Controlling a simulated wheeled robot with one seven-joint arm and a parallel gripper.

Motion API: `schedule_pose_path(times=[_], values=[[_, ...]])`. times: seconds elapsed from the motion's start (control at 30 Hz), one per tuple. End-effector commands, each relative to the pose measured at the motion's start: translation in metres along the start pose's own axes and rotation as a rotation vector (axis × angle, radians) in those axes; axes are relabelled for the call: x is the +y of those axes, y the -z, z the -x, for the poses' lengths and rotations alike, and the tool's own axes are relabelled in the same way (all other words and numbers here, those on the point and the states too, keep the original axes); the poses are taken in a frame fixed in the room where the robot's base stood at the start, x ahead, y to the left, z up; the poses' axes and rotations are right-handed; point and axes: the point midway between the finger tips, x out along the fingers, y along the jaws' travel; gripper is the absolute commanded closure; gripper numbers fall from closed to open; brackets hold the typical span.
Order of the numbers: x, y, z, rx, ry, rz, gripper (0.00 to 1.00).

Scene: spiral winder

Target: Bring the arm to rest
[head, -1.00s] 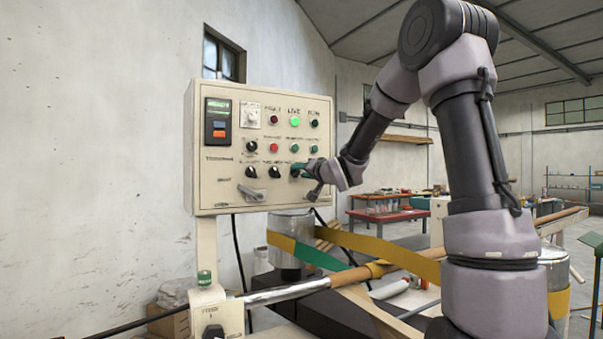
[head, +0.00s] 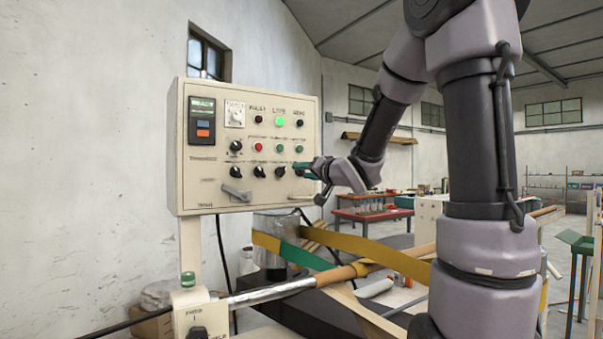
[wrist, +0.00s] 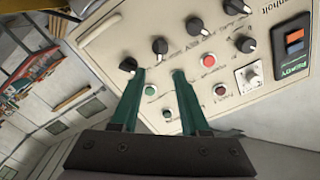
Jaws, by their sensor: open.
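My gripper (head: 304,171) is in front of the right part of the cream control panel (head: 216,197) in the head view. In the wrist view its two green fingers (wrist: 160,74) are apart with nothing held between them. The panel face (wrist: 160,30) fills the upper right there, and a black knob (wrist: 128,65) shows beside the tip of the left finger. I cannot tell whether that finger touches the knob. A green lamp (head: 280,121) is lit on the panel. My arm reaches from the right, bent at the elbow.
Below the panel, yellow and green bands (head: 370,249) run past a metal drum (head: 277,225) and a long tube (head: 335,277). A lever handle (head: 237,193) sticks out of the panel's lower left. A red table (head: 372,215) stands farther back.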

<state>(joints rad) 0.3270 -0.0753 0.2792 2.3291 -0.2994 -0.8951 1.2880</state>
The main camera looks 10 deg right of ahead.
Motion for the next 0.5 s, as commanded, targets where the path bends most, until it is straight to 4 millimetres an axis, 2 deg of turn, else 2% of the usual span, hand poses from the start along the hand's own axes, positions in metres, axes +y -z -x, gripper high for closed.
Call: schedule_pose_path(times=[0.33,0.5], values=[[0.000,0.001,0.001,0.001,-0.008,0.005,0.55],[0.008,0.006,0.018,-0.002,-0.124,0.045,0.55]])
